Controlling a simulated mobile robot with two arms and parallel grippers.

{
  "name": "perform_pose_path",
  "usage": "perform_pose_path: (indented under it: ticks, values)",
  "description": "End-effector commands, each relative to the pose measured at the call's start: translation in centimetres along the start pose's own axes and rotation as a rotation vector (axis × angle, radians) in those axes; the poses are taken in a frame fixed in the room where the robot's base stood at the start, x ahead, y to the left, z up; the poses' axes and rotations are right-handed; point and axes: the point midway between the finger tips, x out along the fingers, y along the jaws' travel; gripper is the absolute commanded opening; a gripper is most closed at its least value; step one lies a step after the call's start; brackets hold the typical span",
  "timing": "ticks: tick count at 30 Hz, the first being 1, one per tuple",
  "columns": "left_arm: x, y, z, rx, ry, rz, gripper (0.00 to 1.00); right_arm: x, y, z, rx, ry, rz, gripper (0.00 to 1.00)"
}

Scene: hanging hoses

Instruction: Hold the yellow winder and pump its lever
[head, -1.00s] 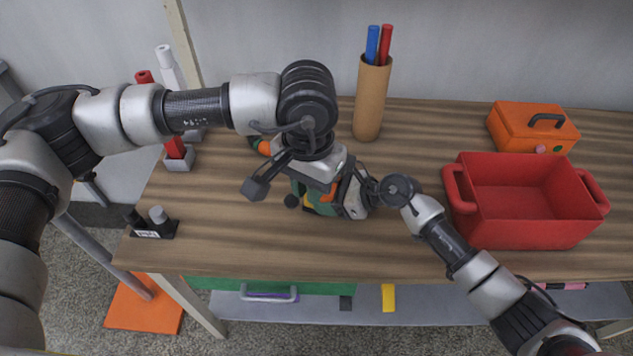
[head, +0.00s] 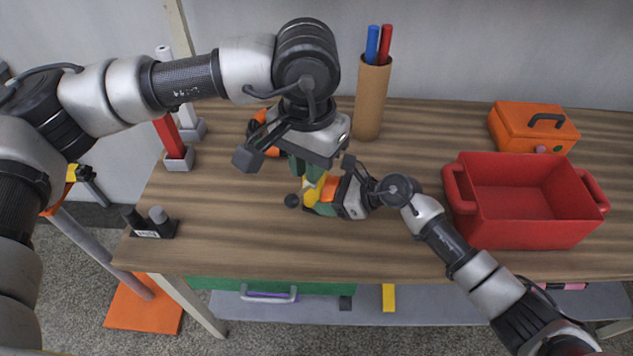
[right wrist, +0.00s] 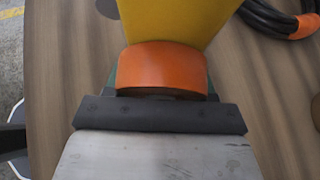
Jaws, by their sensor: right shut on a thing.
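The yellow winder (head: 314,190) is above the middle of the table in the head view, with an orange part (head: 328,189) beside my right gripper. My right gripper (head: 326,207) is shut on it from the right. In the right wrist view the winder's yellow body (right wrist: 175,18) and orange band (right wrist: 162,68) sit directly in front of the gripper. A dark round knob (head: 292,200), seemingly the lever's end, shows at the winder's left. My left gripper (head: 304,167), with green fingers, is just above the winder. Its fingers are partly hidden, so its opening is unclear.
A black hose with orange ends (head: 262,132) lies behind my left gripper. A red bin (head: 525,226) and an orange box (head: 532,128) stand right. A cardboard tube (head: 371,100) with blue and red rods stands behind. The front of the table is clear.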

Motion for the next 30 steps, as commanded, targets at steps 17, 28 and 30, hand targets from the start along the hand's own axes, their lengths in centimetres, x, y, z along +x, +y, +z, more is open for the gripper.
perform_pose_path:
  ticks: [17, 28, 30]
  values:
    - [0.0, 0.0, 0.0, 0.0, 0.0, 0.0, 0.15, 0.0, 0.0, 0.0, 0.0, 0.001, 0.0, 0.85]
    - [0.0, 0.0, 0.0, 0.0, 0.0, 0.0, 0.15, -2.8, -0.1, -0.1, -0.001, 0.003, -0.002, 0.85]
    - [0.0, 0.0, 0.0, 0.0, 0.0, 0.0, 0.15, -4.3, -0.1, -0.2, -0.001, 0.003, -0.003, 0.85]
